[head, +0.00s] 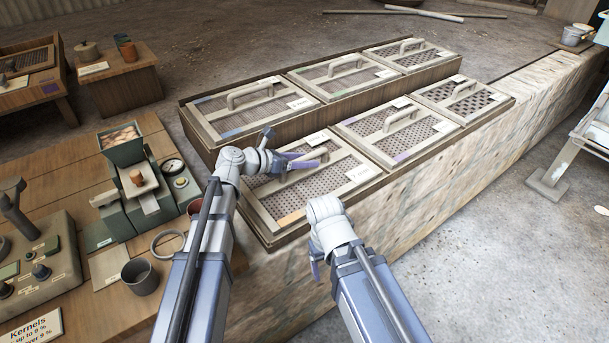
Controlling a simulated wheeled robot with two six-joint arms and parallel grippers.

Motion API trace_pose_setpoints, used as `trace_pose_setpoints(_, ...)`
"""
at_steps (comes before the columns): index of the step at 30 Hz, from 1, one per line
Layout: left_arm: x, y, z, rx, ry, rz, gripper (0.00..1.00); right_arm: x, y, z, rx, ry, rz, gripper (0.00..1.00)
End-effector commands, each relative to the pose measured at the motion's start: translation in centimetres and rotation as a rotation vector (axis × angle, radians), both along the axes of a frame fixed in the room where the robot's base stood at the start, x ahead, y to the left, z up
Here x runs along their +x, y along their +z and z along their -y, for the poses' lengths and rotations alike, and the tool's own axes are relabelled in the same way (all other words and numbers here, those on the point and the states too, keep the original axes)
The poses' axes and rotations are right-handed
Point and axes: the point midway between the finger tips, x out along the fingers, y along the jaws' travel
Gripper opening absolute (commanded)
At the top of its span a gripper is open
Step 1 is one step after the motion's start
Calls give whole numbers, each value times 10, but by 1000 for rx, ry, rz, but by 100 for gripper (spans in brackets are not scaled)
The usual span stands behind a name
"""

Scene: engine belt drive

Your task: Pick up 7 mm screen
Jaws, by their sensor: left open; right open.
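Several framed screens with mesh panels and bar handles lie in two rows in a wooden rack.
The back row holds a left screen (258,112), a middle screen and a right screen. Beside the nearest screen lies another front screen (385,146). On the left, a wooden table holds a green grinder-like machine (128,160), a dial, a ring and a grey cup (140,277).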

Motion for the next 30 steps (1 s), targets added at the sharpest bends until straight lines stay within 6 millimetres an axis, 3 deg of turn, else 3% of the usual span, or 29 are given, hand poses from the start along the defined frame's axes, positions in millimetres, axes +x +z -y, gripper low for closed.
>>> trace_pose_setpoints(3,0,1,-1,0,0,0,62,0,1,0,0,0,0,76)
trace_pose_setpoints(20,-1,1,-1,0,0,0,0,0,1,0,0,0,0,76)
trace_pose_setpoints(30,-1,1,-1,0,0,0,0,0,1,0,0,0,0,76)
